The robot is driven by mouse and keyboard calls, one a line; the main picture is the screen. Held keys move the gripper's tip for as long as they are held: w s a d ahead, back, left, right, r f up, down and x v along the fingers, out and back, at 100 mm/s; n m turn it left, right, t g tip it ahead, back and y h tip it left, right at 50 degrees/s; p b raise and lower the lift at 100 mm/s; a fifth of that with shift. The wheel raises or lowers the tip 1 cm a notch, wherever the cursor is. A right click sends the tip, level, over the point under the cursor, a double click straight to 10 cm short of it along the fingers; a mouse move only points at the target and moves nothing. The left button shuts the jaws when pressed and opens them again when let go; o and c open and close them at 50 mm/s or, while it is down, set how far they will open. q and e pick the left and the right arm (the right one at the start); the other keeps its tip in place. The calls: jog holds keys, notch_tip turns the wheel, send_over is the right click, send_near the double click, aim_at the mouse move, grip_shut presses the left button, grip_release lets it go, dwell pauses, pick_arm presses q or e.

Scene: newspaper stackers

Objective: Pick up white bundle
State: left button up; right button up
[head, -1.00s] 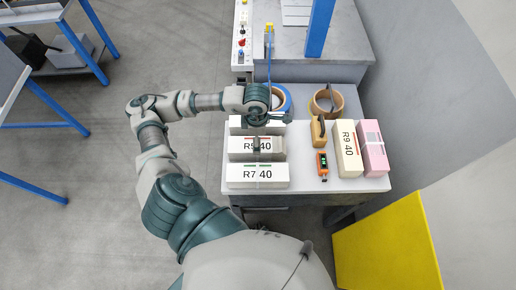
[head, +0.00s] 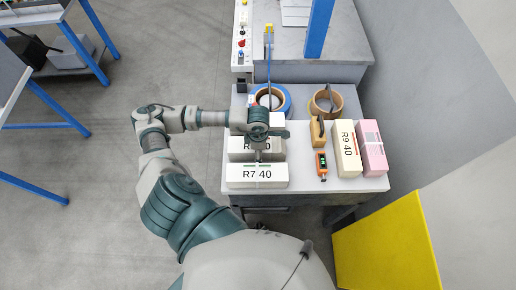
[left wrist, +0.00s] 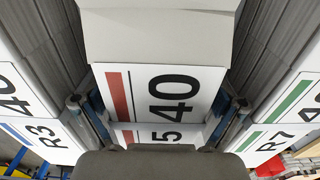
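Several white bundles lie on the table. The R7 40 bundle (head: 244,175) is nearest the front, with the red-striped R5 40 bundle (head: 238,146) behind it and another partly hidden further back. My right gripper is not in view.
Beside R5 in the left wrist view are the R3 bundle (left wrist: 30,130) and R7. A blue post (head: 318,30) rises behind.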

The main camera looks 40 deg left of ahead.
pick_arm(q)
jog(key=shift+a, duration=0.25)
jog(key=c, duration=1.5)
